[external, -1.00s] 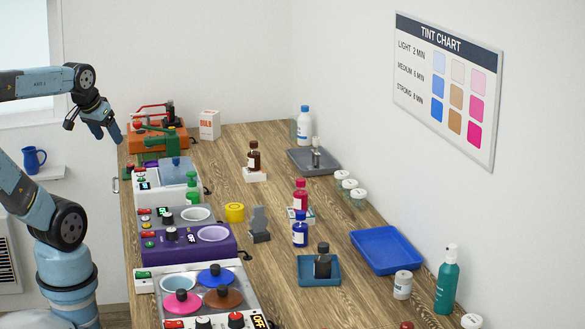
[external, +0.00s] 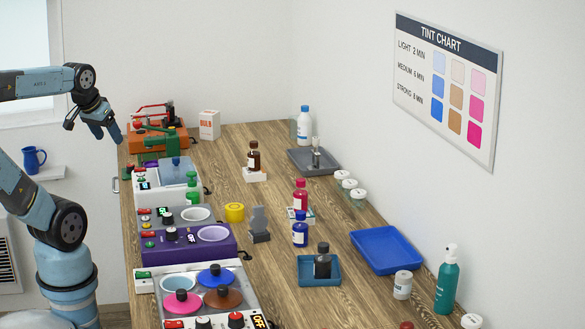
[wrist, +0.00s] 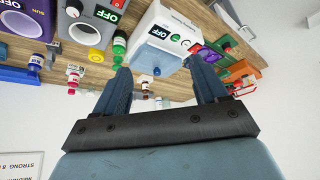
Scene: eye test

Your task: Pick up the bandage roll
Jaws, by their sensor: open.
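A yellow thing, probably the same roll, shows in the wrist view (wrist: 118,60) beyond the left finger. My gripper (external: 93,128) is in the air left of the bench's far end, well away from the yellow roll. In the wrist view my gripper (wrist: 162,88) has its fingers wide apart, with nothing held between them.
The bench (external: 225,170) has a row of machines along its left: an orange press (external: 150,140), a white bath (external: 165,183), a purple warmer (external: 190,240). Bottles, a grey tray (external: 300,160) and a blue tray (external: 385,255) stand to the right. A wall is beyond.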

